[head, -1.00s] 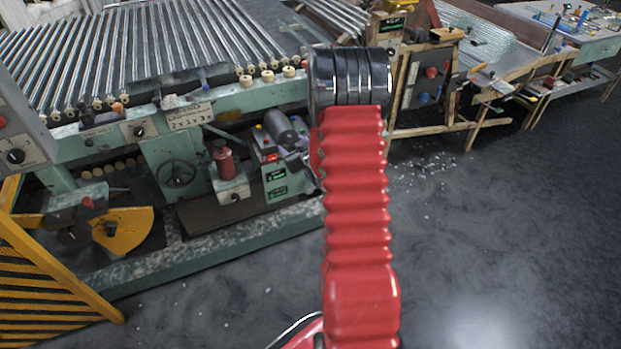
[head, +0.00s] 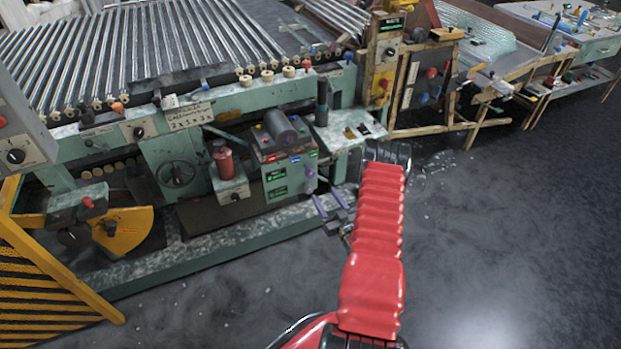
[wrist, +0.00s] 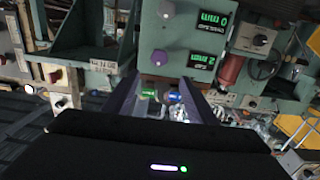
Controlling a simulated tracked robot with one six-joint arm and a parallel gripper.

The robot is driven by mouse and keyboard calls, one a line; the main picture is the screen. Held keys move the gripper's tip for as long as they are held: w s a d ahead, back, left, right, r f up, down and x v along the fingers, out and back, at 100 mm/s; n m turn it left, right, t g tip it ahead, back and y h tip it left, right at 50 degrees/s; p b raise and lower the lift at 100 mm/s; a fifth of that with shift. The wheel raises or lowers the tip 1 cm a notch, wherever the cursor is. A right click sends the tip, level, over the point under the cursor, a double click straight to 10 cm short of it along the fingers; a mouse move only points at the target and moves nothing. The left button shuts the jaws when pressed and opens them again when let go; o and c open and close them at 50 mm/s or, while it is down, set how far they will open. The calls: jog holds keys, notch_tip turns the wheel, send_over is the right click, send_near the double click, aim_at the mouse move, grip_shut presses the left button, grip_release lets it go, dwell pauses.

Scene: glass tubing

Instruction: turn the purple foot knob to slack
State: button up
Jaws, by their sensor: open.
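The purple foot knob (head: 309,173) is small, on the right side of the green control box with two green displays, in the head view. In the wrist view, which is upside down, a pale, faintly purple knob (wrist: 166,10) shows at the top edge beside one display, and a whiter knob (wrist: 159,57) sits beside the other. My gripper (head: 328,200) is open and empty, low in front of the box and just right of it. In the wrist view its two dark fingers (wrist: 160,87) stand apart, pointing at the box, with no contact visible.
The green machine (head: 240,99) with glass tubes on top fills the left. A red cylinder (head: 222,160) stands left of the control box. A yellow striped guard (head: 50,285) is at the lower left. Wooden-legged benches (head: 478,128) stand at the right. The floor in front is clear.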

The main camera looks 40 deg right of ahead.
aim_at(310, 175)
jog(key=shift+s+f, duration=0.4)
jog(key=shift+s, duration=0.1)
jog(key=x, duration=1.3)
jog(key=shift+w+d, duration=0.1)
jog(key=shift+w, duration=0.3)
jog(key=shift+c, duration=0.4)
jog(key=c, duration=0.9)
jog(key=shift+a, duration=0.2)
jog(key=shift+c, duration=0.3)
